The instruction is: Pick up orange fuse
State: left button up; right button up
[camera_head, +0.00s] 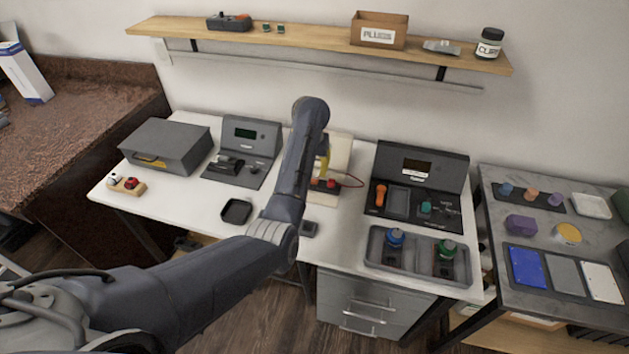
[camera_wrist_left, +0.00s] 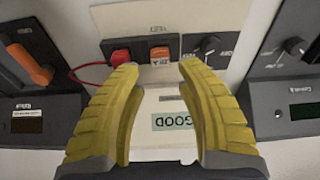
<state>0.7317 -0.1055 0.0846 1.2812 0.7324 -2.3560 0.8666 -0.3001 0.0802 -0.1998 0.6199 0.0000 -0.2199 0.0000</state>
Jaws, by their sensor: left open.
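The orange fuse (camera_wrist_left: 159,54), a small block with a pale label, sits in the dark tester panel (camera_wrist_left: 176,76) in the left wrist view. A red block (camera_wrist_left: 120,57) is beside it on the left. My left gripper (camera_wrist_left: 160,70) is open, with its yellow fingers spread in front of the panel. The fuse shows in the gap between the fingertips, and nothing is held. In the head view the left gripper (camera_head: 323,165) hangs over the tester, mostly hidden by my arm. The fuse is too small there to tell apart. My right gripper is out of sight.
A panel with an orange handle (camera_head: 379,196) stands to the right of the tester, and a grey device (camera_head: 241,151) to the left. A black tray (camera_head: 236,211) lies in front. A grey tray (camera_head: 374,246) holds blue and green parts. A red wire (camera_wrist_left: 84,75) loops beside the red block.

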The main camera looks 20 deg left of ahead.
aim_at(314, 177)
pick_arm(q)
jog(key=shift+w+f, duration=0.25)
jog(key=shift+f, duration=1.25)
jog(key=shift+w+f, duration=0.2)
jog(key=shift+f, duration=1.3)
jog(key=c, duration=0.8)
